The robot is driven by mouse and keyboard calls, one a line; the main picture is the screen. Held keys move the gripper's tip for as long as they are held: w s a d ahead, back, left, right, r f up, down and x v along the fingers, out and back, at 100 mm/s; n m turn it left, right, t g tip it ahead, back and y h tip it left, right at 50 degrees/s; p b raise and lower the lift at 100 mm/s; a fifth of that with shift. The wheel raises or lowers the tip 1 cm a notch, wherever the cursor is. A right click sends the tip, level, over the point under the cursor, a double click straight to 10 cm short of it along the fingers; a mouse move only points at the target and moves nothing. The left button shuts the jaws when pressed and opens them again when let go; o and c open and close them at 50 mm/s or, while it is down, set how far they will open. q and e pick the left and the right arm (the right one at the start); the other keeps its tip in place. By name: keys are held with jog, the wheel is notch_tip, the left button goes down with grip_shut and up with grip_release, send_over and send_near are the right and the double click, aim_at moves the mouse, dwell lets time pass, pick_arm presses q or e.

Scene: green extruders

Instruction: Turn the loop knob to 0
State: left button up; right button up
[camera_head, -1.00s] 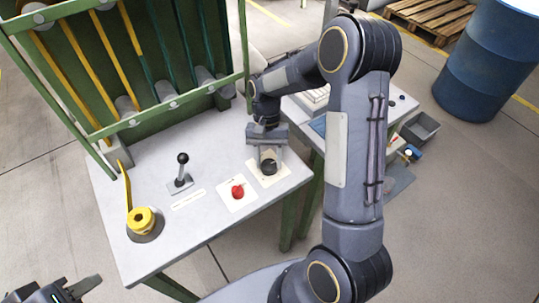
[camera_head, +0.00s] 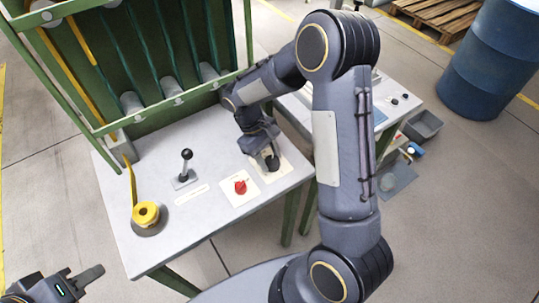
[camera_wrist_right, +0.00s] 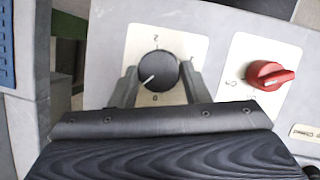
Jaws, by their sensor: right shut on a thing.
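The loop knob is a round black knob (camera_wrist_right: 158,70) with a white pointer line, on a pale plate (camera_wrist_right: 135,45) with small printed marks. In the right wrist view its line points down and left, between the plate's left side and the lower mark, which looks like a 0. A 2 shows at the top. My right gripper (camera_wrist_right: 157,88) is shut on the knob, one finger on each side. In the head view the knob (camera_head: 273,163) is partly hidden by my right gripper (camera_head: 268,157). My left gripper (camera_head: 78,284) is at the lower left, away from the table; its opening is unclear.
A red knob (camera_head: 240,187) sits beside the black one and also shows in the right wrist view (camera_wrist_right: 270,75). A black lever (camera_head: 185,165) and a yellow-topped dial (camera_head: 146,214) stand on the grey table (camera_head: 200,222). A green frame (camera_head: 150,118) rises behind.

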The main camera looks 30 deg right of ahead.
jog(key=n, duration=0.2)
jog(key=n+t+h, duration=0.1)
jog(key=n, duration=0.1)
jog(key=shift+s+a, duration=0.15)
jog(key=shift+s, duration=0.05)
jog(key=shift+s+n+t+h+b, duration=0.1)
jog(key=shift+n+t+h+b, duration=0.4)
jog(key=shift+n, duration=1.3)
jog(key=shift+n+t, duration=0.3)
jog(key=o, duration=1)
jog(key=shift+a+r, duration=0.1)
jog(key=v, duration=0.7)
jog(key=shift+a+r+p, duration=0.15)
jog(key=shift+r+p, duration=0.1)
jog(key=shift+p, duration=0.05)
